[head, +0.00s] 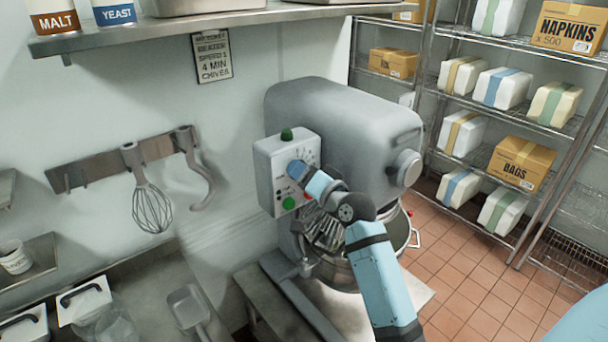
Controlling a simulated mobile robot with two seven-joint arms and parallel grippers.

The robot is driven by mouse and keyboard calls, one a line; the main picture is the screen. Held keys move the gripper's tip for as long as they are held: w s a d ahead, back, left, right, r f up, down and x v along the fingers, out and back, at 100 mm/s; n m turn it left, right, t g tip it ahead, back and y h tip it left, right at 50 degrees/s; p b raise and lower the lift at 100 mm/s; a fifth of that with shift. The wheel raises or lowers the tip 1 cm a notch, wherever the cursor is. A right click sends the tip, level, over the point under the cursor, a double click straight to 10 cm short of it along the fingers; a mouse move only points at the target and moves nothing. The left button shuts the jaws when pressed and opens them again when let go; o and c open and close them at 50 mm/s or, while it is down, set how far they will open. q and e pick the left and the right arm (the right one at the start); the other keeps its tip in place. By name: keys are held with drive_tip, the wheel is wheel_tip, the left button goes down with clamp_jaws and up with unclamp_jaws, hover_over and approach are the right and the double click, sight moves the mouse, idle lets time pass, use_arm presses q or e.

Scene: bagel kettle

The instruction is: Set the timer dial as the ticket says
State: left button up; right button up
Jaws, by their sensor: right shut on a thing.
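The ticket (212,56) hangs on the wall below the shelf; I can read "4 MIN" and "CHIVES" on it, and the upper lines are hard to make out. The grey stand mixer (335,115) carries a pale control box (264,172) on its left side. The box has a timer dial with tick marks, a dark green knob (287,134) on top and a green button (289,203) low down. My right gripper (297,170) is at the dial and shut on it; the gripper hides most of the dial and its pointer. My left gripper is not in view.
A wall rack (88,168) holds a whisk (150,203) and a hook (196,172). The mixer bowl (340,272) sits below my right arm. A wire shelf (480,85) with boxes and wrapped packs stands at right. Tiled floor is open between.

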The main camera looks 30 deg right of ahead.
drive_tip(key=o, duration=0.7)
drive_tip(key=shift+o, duration=0.2)
drive_tip(key=s+d+b, duration=0.1)
drive_tip(key=s+b, duration=0.2)
drive_tip(key=s, duration=1)
drive_tip(key=shift+s, duration=0.4)
